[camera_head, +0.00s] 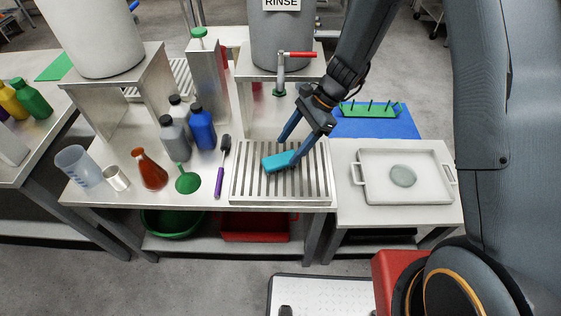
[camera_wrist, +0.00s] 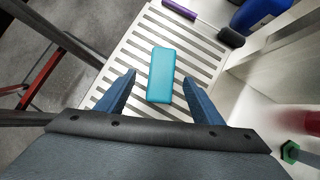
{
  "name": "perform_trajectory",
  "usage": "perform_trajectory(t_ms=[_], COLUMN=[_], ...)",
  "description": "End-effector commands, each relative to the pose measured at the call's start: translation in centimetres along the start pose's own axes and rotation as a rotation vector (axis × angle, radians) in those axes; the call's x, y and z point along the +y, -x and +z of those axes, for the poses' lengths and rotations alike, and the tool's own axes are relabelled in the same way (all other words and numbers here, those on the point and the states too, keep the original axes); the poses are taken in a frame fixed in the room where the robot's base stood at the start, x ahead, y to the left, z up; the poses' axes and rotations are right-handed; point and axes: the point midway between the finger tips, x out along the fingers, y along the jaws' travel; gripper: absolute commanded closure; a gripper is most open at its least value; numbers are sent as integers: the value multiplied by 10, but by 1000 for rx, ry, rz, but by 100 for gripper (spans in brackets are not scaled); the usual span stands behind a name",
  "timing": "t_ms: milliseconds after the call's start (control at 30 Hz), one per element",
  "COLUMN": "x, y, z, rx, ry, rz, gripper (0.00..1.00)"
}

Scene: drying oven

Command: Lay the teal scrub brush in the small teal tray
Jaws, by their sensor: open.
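A teal block, taken as the scrub brush (camera_head: 275,163), lies on the slatted metal drain rack (camera_head: 234,185). Its bristles do not show. In the wrist view the brush (camera_wrist: 161,75) shows as a plain teal rectangle on the slats. My gripper (camera_head: 287,152) is open at the brush. In the wrist view the two blue fingers of my gripper (camera_wrist: 158,77) stand on either side of the brush, with a gap on each side. I cannot make out a small teal tray in either view.
A purple-handled brush (camera_head: 219,182) lies left of the rack. Bottles, including a blue one (camera_head: 202,130), and a green funnel (camera_head: 187,182) stand further left. The tap (camera_head: 280,75) is behind. A white tray (camera_head: 372,190) with a grey disc and a green pegged rack (camera_head: 366,109) are right.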

Motion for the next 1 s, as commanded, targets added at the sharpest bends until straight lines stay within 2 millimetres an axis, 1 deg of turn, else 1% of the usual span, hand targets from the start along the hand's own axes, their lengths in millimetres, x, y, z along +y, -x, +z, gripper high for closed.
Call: perform_trajectory(t_ms=[100,267,533,700,900,967,1000], x=[1,0,-3,-4,-4,-4,-4], y=[-12,-24,-55,-63,-64,-64,-63], z=[0,0,-2,-2,-3,-3,-3], rx=[1,1,2,2,2,2,2], ry=[1,2,3,2,3,3,3], rz=[3,3,3,1,0,0,0], gripper=[39,39,39,39,39,49,56])
